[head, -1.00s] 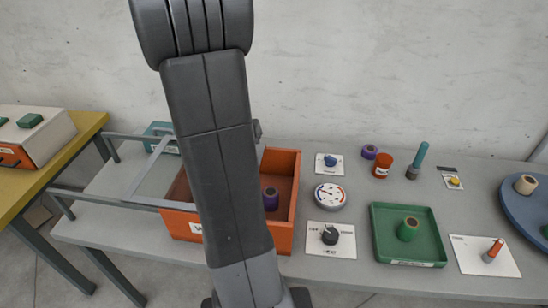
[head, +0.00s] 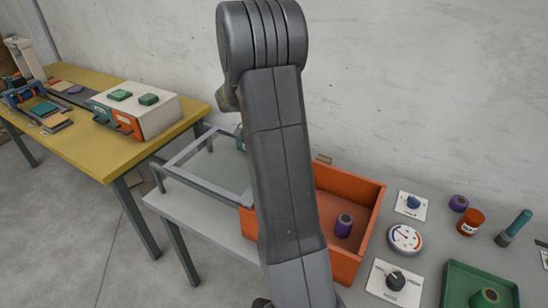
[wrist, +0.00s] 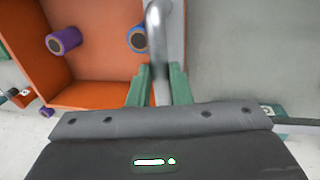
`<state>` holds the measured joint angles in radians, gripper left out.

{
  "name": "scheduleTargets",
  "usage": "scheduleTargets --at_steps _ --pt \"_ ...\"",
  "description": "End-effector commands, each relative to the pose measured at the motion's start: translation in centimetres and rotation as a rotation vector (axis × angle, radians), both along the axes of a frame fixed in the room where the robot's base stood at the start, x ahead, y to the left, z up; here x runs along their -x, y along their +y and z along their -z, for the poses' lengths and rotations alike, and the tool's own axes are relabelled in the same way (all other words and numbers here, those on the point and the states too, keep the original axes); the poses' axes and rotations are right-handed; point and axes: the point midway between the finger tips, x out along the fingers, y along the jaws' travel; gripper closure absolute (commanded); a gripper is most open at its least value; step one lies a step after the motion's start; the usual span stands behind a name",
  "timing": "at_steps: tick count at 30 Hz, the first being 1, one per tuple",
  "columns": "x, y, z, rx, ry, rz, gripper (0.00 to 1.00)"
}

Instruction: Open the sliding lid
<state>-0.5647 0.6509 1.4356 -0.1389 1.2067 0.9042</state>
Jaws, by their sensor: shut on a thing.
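The orange box (head: 368,215) stands on the grey table, its right part open to view with a purple spool (head: 344,226) inside. The lid looks like a clear pane in a grey frame (head: 190,150), lying left of my arm along grey rails (head: 215,190). In the wrist view, the green fingers of my gripper (wrist: 159,82) are shut on the lid's metal bar handle (wrist: 156,35). The box interior (wrist: 95,75) shows left of the handle, with the purple spool (wrist: 65,40) and a blue-rimmed spool (wrist: 138,40). My arm hides the gripper and handle in the head view.
A dial gauge (head: 404,238), knob panels (head: 395,281) and a green tray (head: 455,285) sit right of the box. A yellow table (head: 75,135) with a white-and-orange case (head: 140,108) stands at left, near the rail ends. A wall is behind.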

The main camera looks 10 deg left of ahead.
Motion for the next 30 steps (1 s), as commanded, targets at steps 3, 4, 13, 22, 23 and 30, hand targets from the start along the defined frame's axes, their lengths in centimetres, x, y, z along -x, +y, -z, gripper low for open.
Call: scheduleTargets --at_steps 3,4,13,22,23,30 --pt "0.0 0.0 0.0 0.000 0.000 0.000 1.00" --pt "0.0 0.0 0.0 0.000 0.000 0.000 1.00" --pt "0.0 0.0 0.0 -0.001 0.000 0.000 0.60" --pt "-0.1 0.1 -0.4 -0.001 -0.002 0.000 0.60" --pt "-0.1 0.1 -0.7 -0.002 -0.004 -0.001 0.60" --pt "-0.4 1.0 -5.1 -0.003 -0.006 -0.001 0.60"
